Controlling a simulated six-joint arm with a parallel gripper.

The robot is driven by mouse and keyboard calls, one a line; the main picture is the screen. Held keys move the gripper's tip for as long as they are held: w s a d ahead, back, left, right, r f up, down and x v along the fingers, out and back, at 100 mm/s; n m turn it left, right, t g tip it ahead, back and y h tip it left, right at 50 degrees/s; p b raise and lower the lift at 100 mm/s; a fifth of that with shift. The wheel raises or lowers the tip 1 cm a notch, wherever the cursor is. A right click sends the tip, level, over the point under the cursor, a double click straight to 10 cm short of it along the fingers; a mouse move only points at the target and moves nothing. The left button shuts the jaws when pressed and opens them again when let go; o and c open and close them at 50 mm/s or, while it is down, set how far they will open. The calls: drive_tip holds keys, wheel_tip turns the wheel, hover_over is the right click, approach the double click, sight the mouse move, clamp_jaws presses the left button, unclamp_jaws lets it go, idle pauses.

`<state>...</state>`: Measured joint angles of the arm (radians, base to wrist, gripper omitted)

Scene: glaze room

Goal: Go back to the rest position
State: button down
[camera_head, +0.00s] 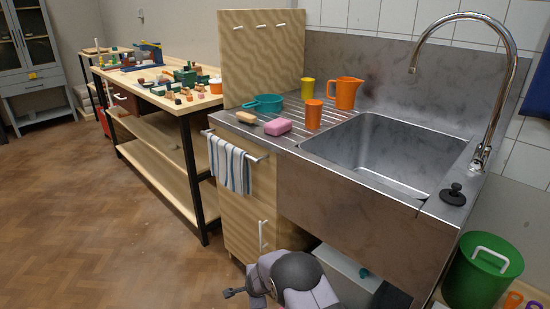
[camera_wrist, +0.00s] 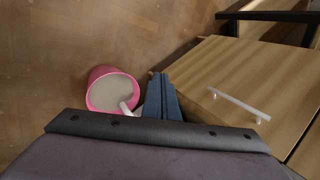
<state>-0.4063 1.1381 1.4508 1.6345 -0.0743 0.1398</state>
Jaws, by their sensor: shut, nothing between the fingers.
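A pink bucket (camera_wrist: 90,82) with pale grey inside is on the floor left of the fingers. A striped towel (camera_head: 229,166) hangs on the cabinet rail. A green bucket (camera_head: 482,275) stands at right. The wooden floor (camera_head: 110,230) at left is open.

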drive_tip(key=s+f+n+g+y, duration=0.3)
drive_tip(key=s+n+g, duration=0.55)
drive_tip(key=s, duration=1.25)
drive_tip(key=s+d+r+n+g+h, duration=0.1)
drive_tip(key=s+d+r+n+h, duration=0.1)
drive_tip(key=s+d+r+n, duration=0.55)
drive_tip(key=s+d+r+n+g+h, duration=0.25)
drive_tip(key=s+d+r, duration=0.35)
drive_tip(key=s, duration=0.4)
drive_tip(key=w+d+r+m+t, duration=0.35)
drive_tip(key=d+r+t, duration=0.25)
drive_tip(key=d+r, duration=0.35)
wheel_tip(320, 180, up, 29)
drive_tip(key=n+p, duration=0.1)
drive_tip(key=p, duration=2.7)
drive_tip(key=shift+w+a+p, duration=0.3)
drive_tip(key=shift+w+a, duration=0.1)
drive_tip(key=shift+a, duration=0.05)
